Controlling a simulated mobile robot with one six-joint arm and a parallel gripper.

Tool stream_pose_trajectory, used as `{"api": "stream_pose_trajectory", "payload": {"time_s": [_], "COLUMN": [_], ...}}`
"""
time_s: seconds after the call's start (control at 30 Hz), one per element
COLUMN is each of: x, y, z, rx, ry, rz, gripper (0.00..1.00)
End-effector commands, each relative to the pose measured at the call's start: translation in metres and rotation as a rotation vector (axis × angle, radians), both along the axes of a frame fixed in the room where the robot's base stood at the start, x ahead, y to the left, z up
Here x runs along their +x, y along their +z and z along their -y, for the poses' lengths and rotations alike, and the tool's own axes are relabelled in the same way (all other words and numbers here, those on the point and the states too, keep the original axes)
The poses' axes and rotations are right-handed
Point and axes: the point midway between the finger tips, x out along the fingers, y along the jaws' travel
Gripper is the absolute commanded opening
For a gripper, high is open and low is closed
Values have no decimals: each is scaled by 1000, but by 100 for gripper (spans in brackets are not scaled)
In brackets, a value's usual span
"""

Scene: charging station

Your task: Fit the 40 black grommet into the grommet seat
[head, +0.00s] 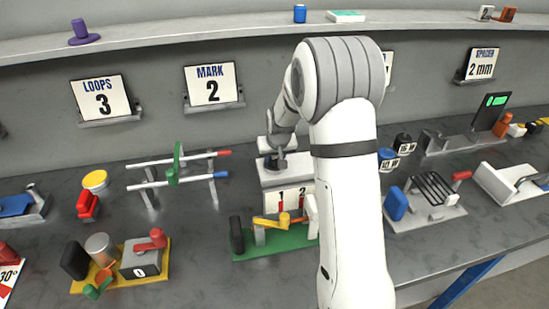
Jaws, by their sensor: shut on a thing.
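My gripper (276,160) is in the head view at the middle, left of my white arm, low over a white box-like stand (284,176). It is shut on a small dark thing at its tips, which fits the black grommet. The grommet's number is too small to read, and the jaws partly hide it. I cannot tell for sure which fixture is the grommet seat. A black round piece (403,142) and a blue round piece (387,158) stand right of my arm, each with a small label.
A green-based fixture (275,242) with a yellow lever stands in front of the white stand. A rail rack (178,172) is to the left, and a yellow-based fixture (120,268) is at front left. A wire-rack fixture (432,195) is on the right. Bare grey bench lies between them.

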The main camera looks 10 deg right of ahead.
Motion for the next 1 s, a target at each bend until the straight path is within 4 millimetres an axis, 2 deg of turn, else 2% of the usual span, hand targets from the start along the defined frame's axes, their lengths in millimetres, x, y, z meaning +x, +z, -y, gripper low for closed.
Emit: {"api": "stream_pose_trajectory", "payload": {"time_s": [0.3,0.33,0.6,1.0], "x": [-3,-3,-4,-6], "y": [-7,-7,-9,-9], "z": [-1,-1,-1,-1], "rx": [1,0,0,1], "ry": [1,2,2,1], "rz": [-12,-13,-18,-21], "gripper": [17,37,59,60]}}
